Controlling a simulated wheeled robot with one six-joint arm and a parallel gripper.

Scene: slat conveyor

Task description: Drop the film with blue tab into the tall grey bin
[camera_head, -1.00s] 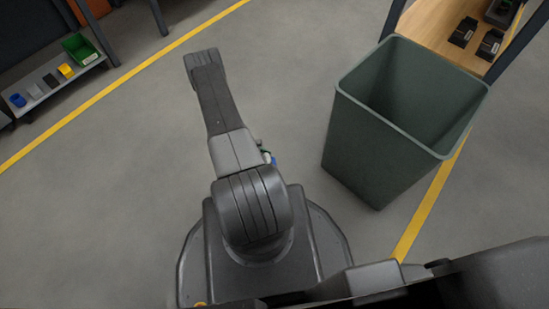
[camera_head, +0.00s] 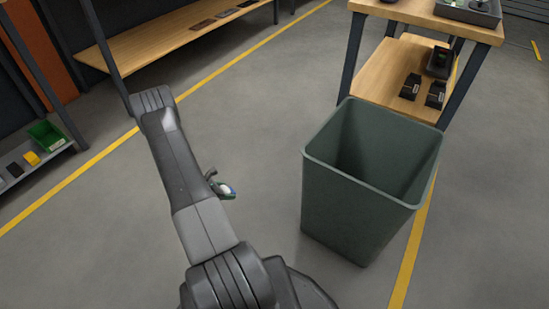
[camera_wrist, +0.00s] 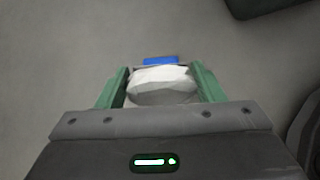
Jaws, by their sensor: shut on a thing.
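My gripper (camera_wrist: 160,88) is shut on the film with blue tab (camera_wrist: 160,76). In the wrist view, the whitish film lies between the two green fingers, with its blue tab beyond the fingertips. In the head view, the gripper (camera_head: 222,188) shows small beside my arm, with a bit of white and blue film (camera_head: 229,191) at its tip. The tall grey bin (camera_head: 338,205) stands upright on the floor to the right of the gripper, apart from it. Its top is open and the inside that I see looks empty; its bottom is hidden.
A wooden workbench (camera_head: 425,15) with a lower shelf (camera_head: 375,75) holding dark items stands behind the bin. A long wooden shelf (camera_head: 150,45) is at the back left. A green tray (camera_head: 46,136) sits at far left. The floor between arm and bin is clear.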

